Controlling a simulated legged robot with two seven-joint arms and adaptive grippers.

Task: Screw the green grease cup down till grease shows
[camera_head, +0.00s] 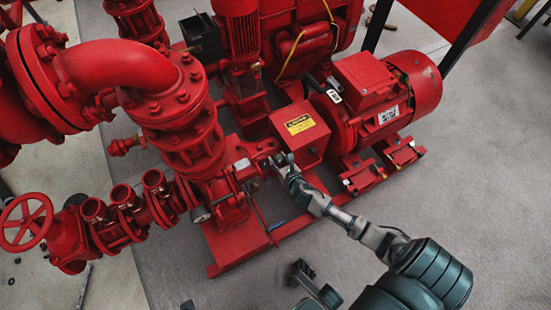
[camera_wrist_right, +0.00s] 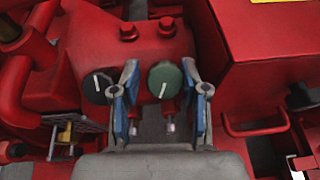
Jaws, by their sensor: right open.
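The green grease cup (camera_wrist_right: 165,78) shows in the right wrist view as a dark green round knob with a white line on its top. My right gripper (camera_wrist_right: 160,70) is open, with its blue-padded fingers on either side of the cup. A gap shows on both sides between the fingers and the cup. In the head view my right gripper (camera_head: 280,160) is at the pump's bearing housing, left of the red box with the yellow label. The cup cannot be made out there.
A black knob (camera_wrist_right: 96,86) with a white line is just left of my left-hand finger. Two red bolts (camera_wrist_right: 166,27) stand behind the cup. A red guard box (camera_head: 299,127) is close on the right, with the motor (camera_head: 377,90) beyond. The grey floor (camera_head: 460,150) is clear at right.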

